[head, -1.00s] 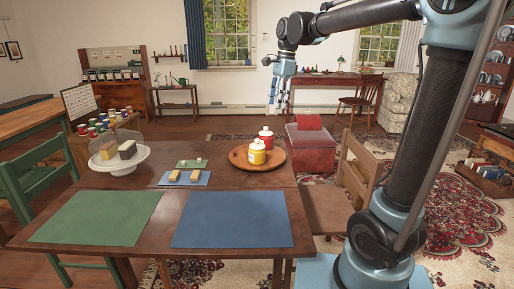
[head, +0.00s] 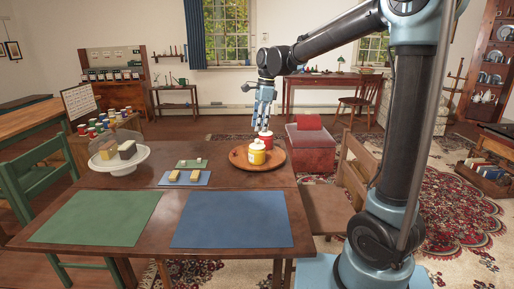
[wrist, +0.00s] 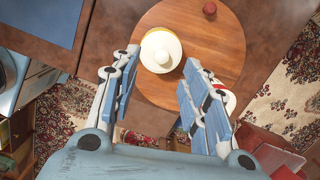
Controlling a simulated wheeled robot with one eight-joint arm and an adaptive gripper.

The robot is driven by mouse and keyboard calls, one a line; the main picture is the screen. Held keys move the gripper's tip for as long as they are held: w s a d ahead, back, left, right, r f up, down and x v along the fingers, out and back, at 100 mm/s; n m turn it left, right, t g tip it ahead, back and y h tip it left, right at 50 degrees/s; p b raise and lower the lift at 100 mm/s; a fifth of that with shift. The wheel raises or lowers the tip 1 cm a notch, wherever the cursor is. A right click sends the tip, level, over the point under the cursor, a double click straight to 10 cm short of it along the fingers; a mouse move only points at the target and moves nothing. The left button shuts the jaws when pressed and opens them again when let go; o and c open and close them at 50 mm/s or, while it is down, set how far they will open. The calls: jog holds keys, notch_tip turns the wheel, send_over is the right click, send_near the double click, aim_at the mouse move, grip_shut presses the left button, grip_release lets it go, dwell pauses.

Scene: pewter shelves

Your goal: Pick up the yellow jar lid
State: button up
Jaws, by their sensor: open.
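The yellow jar (head: 257,157) stands on a round wooden tray (head: 279,163) at the table's far right corner. My gripper (head: 264,124) points down, open and empty, above the tray near the red jar (head: 265,137). In the wrist view the lid shows beyond and between the fingertips of my gripper (wrist: 161,62), apart from them. The red jar (wrist: 230,100) is mostly hidden there behind the right finger.
A small red thing (wrist: 209,8) lies on the tray. Blue (head: 232,220) and green (head: 97,218) mats lie at the table's front. Small blocks rest on mats near the middle. A glass-domed stand (head: 118,160) is at left; a wooden chair (head: 350,185) is at right.

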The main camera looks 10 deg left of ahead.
aim_at(257, 143)
jog(key=shift+a+f, duration=0.25)
jog(key=shift+f, duration=1.4)
jog(key=shift+a+f, duration=0.2)
jog(key=shift+f, duration=1.45)
grip_shut()
